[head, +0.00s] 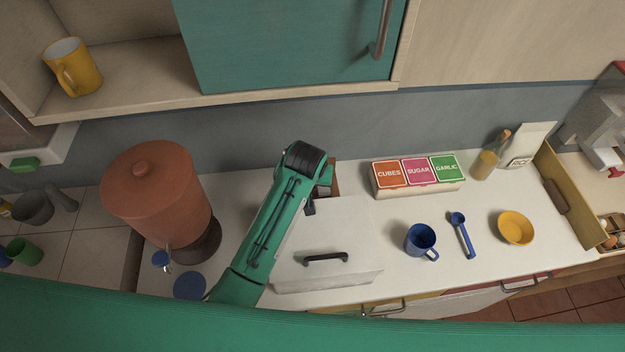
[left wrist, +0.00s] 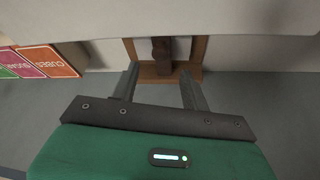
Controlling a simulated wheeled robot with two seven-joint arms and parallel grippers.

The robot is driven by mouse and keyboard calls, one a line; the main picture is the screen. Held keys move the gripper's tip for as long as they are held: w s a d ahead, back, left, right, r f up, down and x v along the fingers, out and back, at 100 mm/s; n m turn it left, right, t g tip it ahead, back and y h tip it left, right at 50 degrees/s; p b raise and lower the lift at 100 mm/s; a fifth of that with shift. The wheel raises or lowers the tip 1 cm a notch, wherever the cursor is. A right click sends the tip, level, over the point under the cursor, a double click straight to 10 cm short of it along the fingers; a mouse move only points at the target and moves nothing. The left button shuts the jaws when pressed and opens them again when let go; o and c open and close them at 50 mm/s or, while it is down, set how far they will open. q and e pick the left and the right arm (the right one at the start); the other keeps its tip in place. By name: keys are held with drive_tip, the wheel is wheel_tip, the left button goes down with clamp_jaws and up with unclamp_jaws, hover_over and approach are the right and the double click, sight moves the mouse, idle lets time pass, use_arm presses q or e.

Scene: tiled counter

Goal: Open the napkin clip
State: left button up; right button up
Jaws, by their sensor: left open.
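A wooden holder with a dark brown upright piece, which looks like the napkin clip (left wrist: 162,50), stands against the wall in the left wrist view. In the head view only a bit of brown wood (head: 334,174) shows behind my left arm, and the rest is hidden. My left gripper (left wrist: 160,82) is open, with its two fingers apart in front of the wooden holder and nothing visible between them. In the head view the gripper (head: 318,192) is partly hidden by its own arm, above the back of the white box. My right gripper is not in view.
A white box (head: 300,277) with a black handle stands in front of the holder. A terracotta dispenser (head: 155,195) is at left. Labelled boxes (head: 415,178), a blue mug (head: 420,240), a blue scoop (head: 463,236) and a yellow bowl (head: 515,228) are at right.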

use_arm(q)
drive_tip(key=x, duration=0.3)
drive_tip(key=shift+w+f+p, duration=0.15)
drive_tip(key=shift+f+p, duration=0.15)
drive_tip(key=shift+p, duration=0.1)
drive_tip(key=shift+w+f, duration=0.2)
drive_tip(key=shift+f, duration=0.35)
drive_tip(key=shift+w+f, duration=0.1)
drive_tip(key=shift+f, duration=0.1)
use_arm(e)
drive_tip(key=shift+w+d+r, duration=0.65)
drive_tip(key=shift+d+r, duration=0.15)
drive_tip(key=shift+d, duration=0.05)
use_arm(q)
drive_tip(key=c, duration=0.9)
clamp_jaws()
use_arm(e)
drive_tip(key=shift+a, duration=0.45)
